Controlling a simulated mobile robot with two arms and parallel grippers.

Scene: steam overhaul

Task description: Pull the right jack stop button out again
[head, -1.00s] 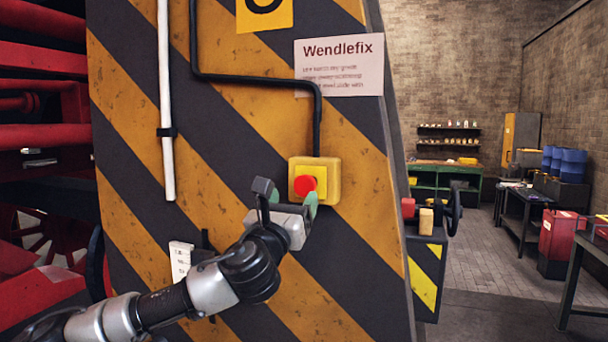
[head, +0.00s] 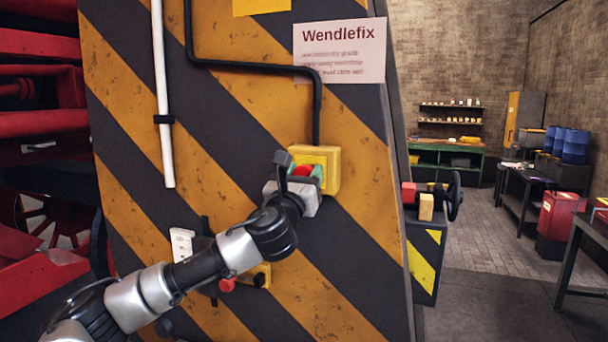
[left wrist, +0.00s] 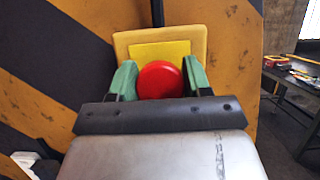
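The red stop button (left wrist: 161,80) sits on a yellow box (head: 327,164) fixed to the striped jack column (head: 232,105). In the left wrist view the button lies between the two green finger pads of my left gripper (left wrist: 156,78). The pads stand on either side of the button, close to it; whether they touch it I cannot tell. In the head view my left gripper (head: 300,172) is at the box and partly covers the button. My right gripper does not show in any view.
A black cable runs down into the box from above, and a white pipe (head: 163,100) runs down the column at left. A sign reading Wendlefix (head: 340,50) hangs above. A vise-like device with a handwheel (head: 453,197) stands at right. Red machinery (head: 40,130) is at left.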

